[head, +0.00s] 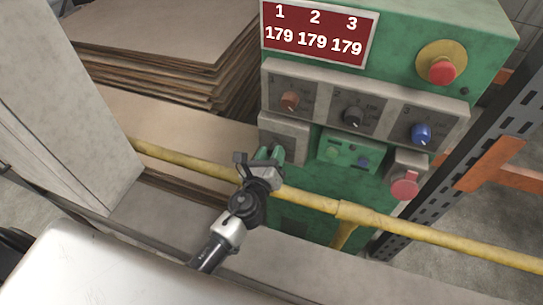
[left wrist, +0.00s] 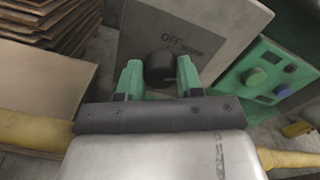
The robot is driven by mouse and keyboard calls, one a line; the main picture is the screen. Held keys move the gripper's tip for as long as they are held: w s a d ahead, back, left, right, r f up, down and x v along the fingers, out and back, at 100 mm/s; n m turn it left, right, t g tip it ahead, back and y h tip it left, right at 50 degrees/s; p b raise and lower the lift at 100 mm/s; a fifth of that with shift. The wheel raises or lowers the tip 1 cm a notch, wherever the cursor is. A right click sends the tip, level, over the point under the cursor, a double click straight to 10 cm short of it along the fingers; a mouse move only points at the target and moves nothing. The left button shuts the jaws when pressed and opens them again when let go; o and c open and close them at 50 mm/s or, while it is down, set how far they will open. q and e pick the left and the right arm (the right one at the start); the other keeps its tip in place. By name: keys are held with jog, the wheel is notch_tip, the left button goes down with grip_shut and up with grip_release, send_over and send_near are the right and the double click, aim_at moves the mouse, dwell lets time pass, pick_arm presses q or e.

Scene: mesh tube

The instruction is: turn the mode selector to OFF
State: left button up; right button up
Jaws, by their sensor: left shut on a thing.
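The mode selector is a round black knob (left wrist: 160,68) on a grey plate (left wrist: 212,25) in the left wrist view. The printed word OFF shows just above the knob, with smaller lettering to its right that is hard to read. My left gripper (left wrist: 160,80) has its green fingers on both sides of the knob and is shut on it. In the head view my left gripper (head: 270,155) is at the lower left of the green machine, in front of the grey selector plate (head: 285,125), and hides the knob. The pointer's direction is not clear. My right gripper is not in view.
Above are three dials: brown (head: 290,100), black (head: 353,116) and blue (head: 421,133). A button box (head: 350,150) and red knob (head: 405,185) are to the right, an emergency button (head: 442,71) above. A yellow pipe (head: 400,225) crosses in front. Cardboard (head: 160,50) is stacked left.

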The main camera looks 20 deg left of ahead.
pick_arm(q)
jog(key=shift+a+f+n+b, duration=0.1)
jog(key=shift+n+b, duration=0.55)
jog(key=shift+n, duration=2.55)
jog(key=shift+f+n+b, duration=0.1)
jog(key=shift+n+b, duration=0.5)
jog(key=shift+n, duration=2.6)
jog(key=o, duration=0.9)
jog(key=shift+o, duration=0.2)
